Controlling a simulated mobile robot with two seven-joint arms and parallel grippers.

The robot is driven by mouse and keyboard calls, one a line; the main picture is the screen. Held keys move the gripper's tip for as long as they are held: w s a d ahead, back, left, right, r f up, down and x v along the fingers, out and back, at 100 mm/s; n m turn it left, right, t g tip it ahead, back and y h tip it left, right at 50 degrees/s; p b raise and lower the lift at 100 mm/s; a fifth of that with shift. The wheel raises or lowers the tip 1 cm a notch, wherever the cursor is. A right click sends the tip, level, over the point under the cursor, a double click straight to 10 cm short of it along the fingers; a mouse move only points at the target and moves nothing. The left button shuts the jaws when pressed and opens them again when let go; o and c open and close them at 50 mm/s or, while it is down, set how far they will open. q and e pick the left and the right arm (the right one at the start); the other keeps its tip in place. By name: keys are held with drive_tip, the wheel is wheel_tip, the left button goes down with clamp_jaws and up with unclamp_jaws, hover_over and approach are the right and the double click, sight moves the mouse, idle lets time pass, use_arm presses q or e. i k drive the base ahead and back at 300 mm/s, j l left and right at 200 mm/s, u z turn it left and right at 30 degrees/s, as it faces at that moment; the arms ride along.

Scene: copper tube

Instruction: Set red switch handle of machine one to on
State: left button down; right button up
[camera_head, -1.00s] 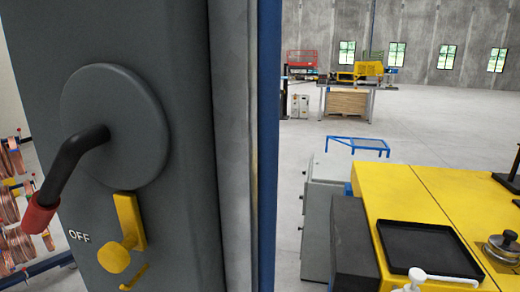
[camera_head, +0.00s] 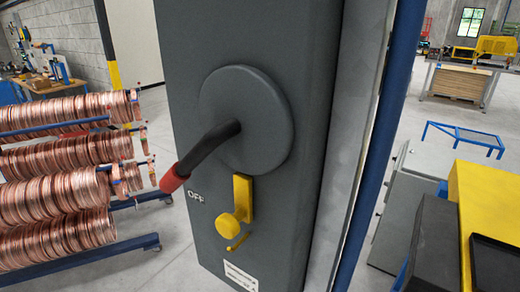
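The switch handle (camera_head: 205,155) is a bent black lever with a red tip (camera_head: 174,179). It comes out of a round grey disc (camera_head: 243,118) on the front of a tall grey switch box (camera_head: 300,60). The red tip points down and left, just above the printed word OFF (camera_head: 195,195). A yellow latch (camera_head: 237,214) with a knob is fixed to the box just below the disc. A white label (camera_head: 241,277) is at the bottom of the box. Neither of my grippers shows in this view.
Racks of copper coils (camera_head: 65,190) stand on the left, with a blue frame reaching toward the box. A blue post (camera_head: 380,140) runs along the box's right side. A yellow machine (camera_head: 485,200) with a black tray stands at the right. Grey floor shows between.

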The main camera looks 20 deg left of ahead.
sight(180, 171)
drive_tip(key=i+j+z, duration=0.2)
drive_tip(key=j, duration=0.55)
drive_tip(key=j+z, duration=0.25)
drive_tip(key=j, duration=0.45)
